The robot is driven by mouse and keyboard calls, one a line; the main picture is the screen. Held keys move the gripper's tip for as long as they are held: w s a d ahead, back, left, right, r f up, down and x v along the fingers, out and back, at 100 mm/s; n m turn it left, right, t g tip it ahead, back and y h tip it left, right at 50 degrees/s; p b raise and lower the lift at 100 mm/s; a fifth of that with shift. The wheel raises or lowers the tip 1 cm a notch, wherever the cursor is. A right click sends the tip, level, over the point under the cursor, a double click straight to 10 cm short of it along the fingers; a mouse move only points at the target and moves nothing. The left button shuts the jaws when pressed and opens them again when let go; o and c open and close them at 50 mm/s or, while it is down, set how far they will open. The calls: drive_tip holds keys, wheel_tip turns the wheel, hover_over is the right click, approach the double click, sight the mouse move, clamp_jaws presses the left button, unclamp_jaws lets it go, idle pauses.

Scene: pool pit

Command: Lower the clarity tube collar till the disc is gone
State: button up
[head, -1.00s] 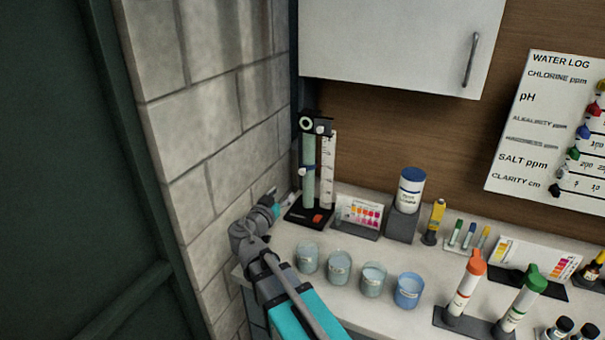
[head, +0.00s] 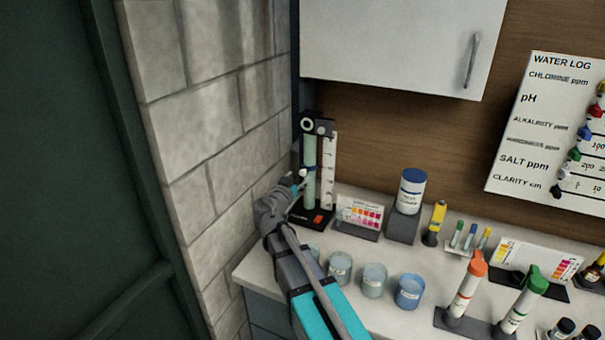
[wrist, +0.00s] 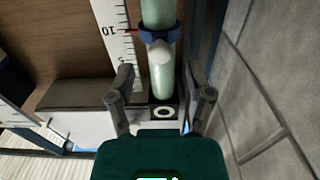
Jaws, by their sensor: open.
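The clarity tube (head: 310,158) is a pale green upright cylinder on a black base beside a white scale (head: 329,170).
A block wall (head: 205,120) stands close on the left. A colour card (head: 360,215) and a blue-lidded jar (head: 411,190) stand right of the tube. Several cups, including a blue one (head: 408,292), line the counter's front, partly behind my arm.

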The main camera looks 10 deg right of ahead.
sight(302, 173)
drive_tip(key=shift+x, duration=1.85)
drive_tip(key=shift+c, duration=0.3)
clamp_jaws()
